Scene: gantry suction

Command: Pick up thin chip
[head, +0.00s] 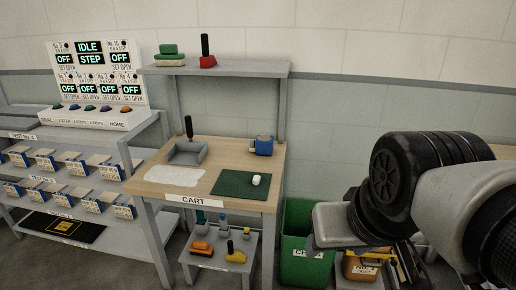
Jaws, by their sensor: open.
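I cannot make out a thin chip for certain in the head view. A flat white sheet-like patch (175,176) lies on the wooden top of the cart (215,150). A dark green mat (233,186) lies to its right, with a small white rounded object (256,180) on it. My gripper (313,244) is at the lower right, in front of the green bin and to the right of the cart. It is open, its fingers are hard to see, and I see nothing held in it.
A grey tray (188,153) with a black handle and a blue device (262,146) stand on the cart. A low stool (220,254) holds several tools. A green bin (303,273) and an orange box (361,268) stand at right. Shelves of blue-fronted bins (83,165) stand left.

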